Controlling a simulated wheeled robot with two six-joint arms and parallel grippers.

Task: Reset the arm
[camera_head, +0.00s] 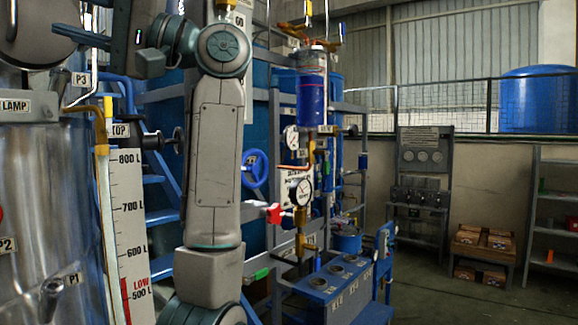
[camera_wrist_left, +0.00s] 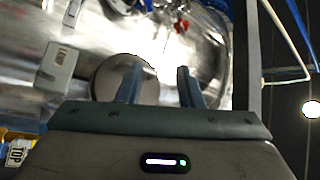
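My left arm (camera_head: 214,150) rises through the middle-left of the head view and bends left at the top. My left gripper (camera_head: 80,35) is at the upper left, close to the shiny metal vessel (camera_head: 45,180). In the left wrist view, the two fingers of my left gripper (camera_wrist_left: 158,82) stand apart with a clear gap between them. A round metal disc (camera_wrist_left: 110,78) shows behind the left finger; I cannot tell whether they touch. Nothing is held between the fingers. My right gripper is not in view.
A level scale (camera_head: 132,220) stands beside the vessel. Right of my arm are a blue valve wheel (camera_head: 255,170), a pressure gauge (camera_head: 299,190) and a blue bench (camera_head: 330,285). Shelves (camera_head: 555,210) and a crate stand (camera_head: 483,250) are farther right, with open floor before them.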

